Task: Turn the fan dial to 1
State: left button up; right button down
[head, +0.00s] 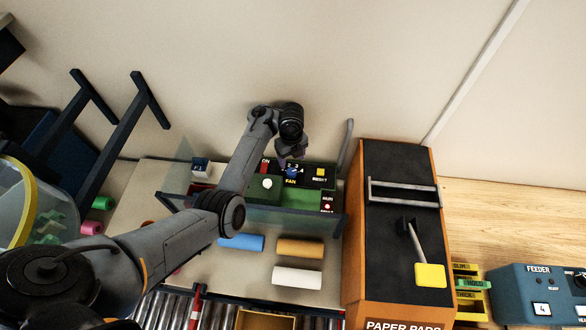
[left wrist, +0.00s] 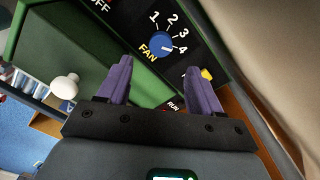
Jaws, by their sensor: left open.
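The fan dial (left wrist: 163,46) is a round blue knob on a dark panel marked FAN, with numbers 1 to 4 around it. Its pale pointer mark appears to face the 4. In the head view the dial (head: 291,173) sits on the green control box (head: 262,192). My left gripper (left wrist: 164,74) is open, its two purple fingers apart and empty, with the dial seen beyond and between the fingertips. In the head view the left gripper (head: 290,154) hangs just above the dial. My right gripper is not in view.
A white round knob (left wrist: 64,87) stands beside the dial panel. A yellow RESET button (head: 320,172) and a red RUN button (head: 327,206) are close by. An orange-sided paper pads cabinet (head: 355,240) rises to the right. Coloured rolls lie in front.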

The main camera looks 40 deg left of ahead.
aim_at(292, 171)
pick_arm(q)
jog(key=shift+f, duration=4)
jog(key=shift+w, duration=0.1)
jog(key=c, duration=1.1)
